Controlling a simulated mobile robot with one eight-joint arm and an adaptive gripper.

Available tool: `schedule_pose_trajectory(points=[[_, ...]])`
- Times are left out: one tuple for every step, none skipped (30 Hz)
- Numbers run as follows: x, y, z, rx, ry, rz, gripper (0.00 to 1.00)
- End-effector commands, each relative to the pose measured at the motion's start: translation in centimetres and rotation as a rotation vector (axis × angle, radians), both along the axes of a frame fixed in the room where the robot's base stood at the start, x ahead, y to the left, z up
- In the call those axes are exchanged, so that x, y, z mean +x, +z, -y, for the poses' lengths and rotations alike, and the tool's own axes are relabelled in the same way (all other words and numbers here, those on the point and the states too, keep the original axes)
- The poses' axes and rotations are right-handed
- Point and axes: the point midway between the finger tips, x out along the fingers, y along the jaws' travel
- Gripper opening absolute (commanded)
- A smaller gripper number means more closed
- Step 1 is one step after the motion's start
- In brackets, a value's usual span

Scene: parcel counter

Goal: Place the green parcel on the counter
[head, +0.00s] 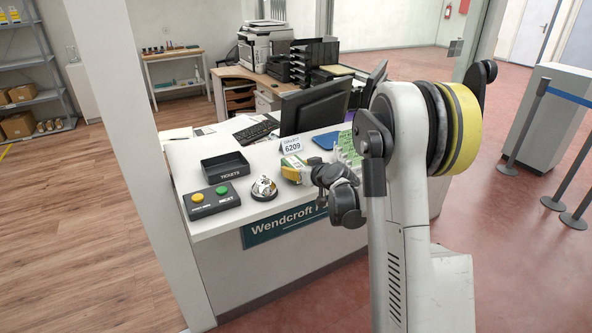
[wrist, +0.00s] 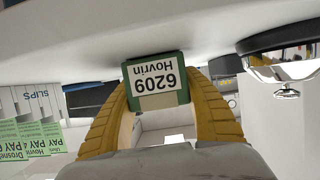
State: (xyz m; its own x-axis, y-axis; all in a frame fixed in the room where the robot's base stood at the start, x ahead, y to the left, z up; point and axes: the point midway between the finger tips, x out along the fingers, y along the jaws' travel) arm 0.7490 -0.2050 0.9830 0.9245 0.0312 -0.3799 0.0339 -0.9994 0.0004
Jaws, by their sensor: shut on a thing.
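The green parcel (wrist: 157,88) has a white label reading "6209 Hovrin", upside down in the wrist view. My gripper (wrist: 158,98) is shut on it, with a yellow finger on each side. In the head view my gripper (head: 293,169) is at the white counter (head: 262,211), right of the bell, and the parcel shows only as a small patch there. The parcel is at or just above the counter top; I cannot tell whether it touches. My arm hides part of the counter's right side.
A silver bell (head: 264,187), a black tickets tray (head: 225,167) and a two-button box (head: 211,200) stand left of my gripper. Behind it are a "6209" sign (head: 291,145), a blue pad (head: 327,140) and a monitor (head: 312,106). Green slips (wrist: 43,140) are nearby.

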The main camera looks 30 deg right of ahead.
Motion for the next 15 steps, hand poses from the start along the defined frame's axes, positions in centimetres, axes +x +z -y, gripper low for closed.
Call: schedule_pose_trajectory(points=[[0.00, -0.24, 0.01, 0.000, 0.000, 0.000, 0.15], [0.00, -0.29, 0.00, 0.000, 0.000, 0.000, 0.55], [-0.01, -0.20, 0.00, 0.000, 0.000, 0.000, 0.68], [0.00, -0.19, 0.00, 0.000, 0.000, 0.000, 0.73], [-0.01, -0.18, 0.00, 0.000, 0.000, 0.000, 0.73], [-0.01, -0.17, 0.00, 0.000, 0.000, 0.000, 0.73], [-0.01, -0.17, 0.00, 0.000, 0.000, 0.000, 0.73], [-0.01, -0.17, 0.00, 0.000, 0.000, 0.000, 0.73], [-0.01, -0.17, 0.00, 0.000, 0.000, 0.000, 0.73], [-0.01, -0.17, 0.00, 0.000, 0.000, 0.000, 0.73], [-0.01, -0.17, -0.01, 0.000, 0.000, 0.000, 0.73], [-0.01, -0.14, -0.01, 0.000, 0.000, 0.000, 0.73], [0.00, -0.06, -0.01, 0.000, 0.000, 0.000, 0.73], [-0.01, 0.07, -0.01, 0.000, 0.000, 0.000, 0.73], [-0.13, 0.27, 0.01, 0.000, 0.000, 0.000, 0.73]])
